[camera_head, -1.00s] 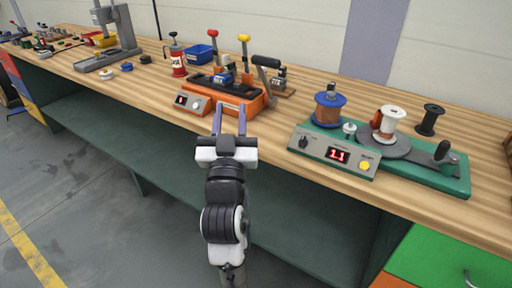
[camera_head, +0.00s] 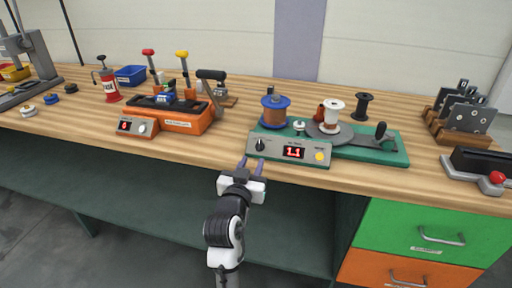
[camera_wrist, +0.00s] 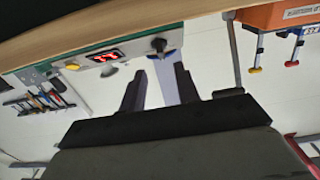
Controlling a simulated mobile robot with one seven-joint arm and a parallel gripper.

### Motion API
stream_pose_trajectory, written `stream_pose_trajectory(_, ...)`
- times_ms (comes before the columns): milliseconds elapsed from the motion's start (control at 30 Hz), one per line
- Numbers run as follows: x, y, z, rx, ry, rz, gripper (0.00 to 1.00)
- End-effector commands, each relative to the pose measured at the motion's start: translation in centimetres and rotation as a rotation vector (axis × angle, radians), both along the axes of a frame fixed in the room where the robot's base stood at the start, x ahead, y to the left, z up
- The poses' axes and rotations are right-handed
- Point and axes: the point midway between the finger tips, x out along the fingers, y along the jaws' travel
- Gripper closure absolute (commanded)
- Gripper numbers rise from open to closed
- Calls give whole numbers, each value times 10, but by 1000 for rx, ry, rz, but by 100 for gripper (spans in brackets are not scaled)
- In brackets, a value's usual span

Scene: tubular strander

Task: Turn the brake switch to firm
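The green strander (camera_head: 370,153) stands on the bench with a grey panel at its front. A black knob (camera_head: 260,145), which looks like the brake switch, sits at the panel's left end beside a red display (camera_head: 293,152) reading 1.1. In the wrist view, upside down, the knob (camera_wrist: 158,45) shows just beyond the fingertips. My gripper (camera_head: 251,164) is in front of the panel's left end, apart from the knob. It also shows in the wrist view (camera_wrist: 159,72), its two fingers spread with nothing between them. The knob's label is too small to read.
A yellow button (camera_head: 320,156) is at the panel's right end. Blue, white and black spools (camera_head: 362,104) stand around the strander. An orange machine (camera_head: 185,120) stands to the left, with bare wood between. A black block with a red knob (camera_head: 496,178) is at the right.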

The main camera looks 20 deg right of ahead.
Motion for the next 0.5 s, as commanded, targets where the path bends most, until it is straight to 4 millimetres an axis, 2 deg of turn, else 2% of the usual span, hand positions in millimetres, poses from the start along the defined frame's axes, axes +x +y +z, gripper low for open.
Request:
stream_pose_trajectory(200,36,-25,3,2,-1,-1,68)
stream_pose_trajectory(333,49,-33,2,1,-1,1,68)
stream_pose_trajectory(500,57,-38,1,0,-1,2,68)
